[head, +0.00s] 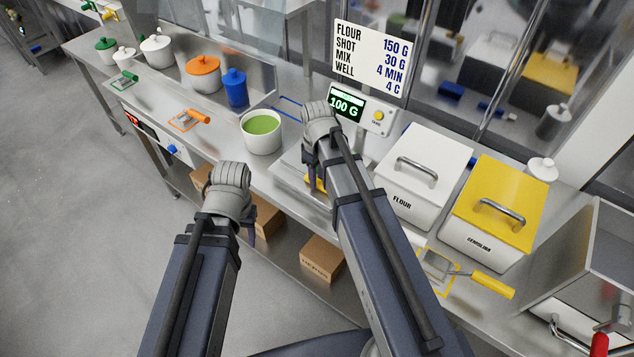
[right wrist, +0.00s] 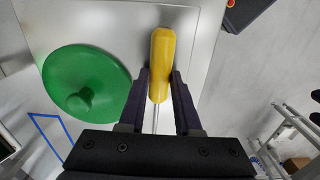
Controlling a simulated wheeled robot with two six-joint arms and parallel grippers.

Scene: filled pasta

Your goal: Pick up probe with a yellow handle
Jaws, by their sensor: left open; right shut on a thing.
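The probe with a yellow handle (right wrist: 162,62) is between the fingers of my right gripper (right wrist: 161,88) in the right wrist view, with its thin metal shaft running back towards the wrist. The fingers are shut on the handle. In the head view, a bit of yellow (head: 320,184) shows below the right gripper (head: 313,180), over the scale's metal plate (head: 290,176); my arm hides most of it. My left gripper (head: 248,228) is open and empty, in front of the counter edge.
A green round lid with a knob (right wrist: 85,85) lies left of the probe in the right wrist view. A white bowl with green contents (head: 262,143), a flour bin (head: 420,185) and a semolina bin (head: 490,225) stand nearby. A yellow-handled tool (head: 493,285) lies at right.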

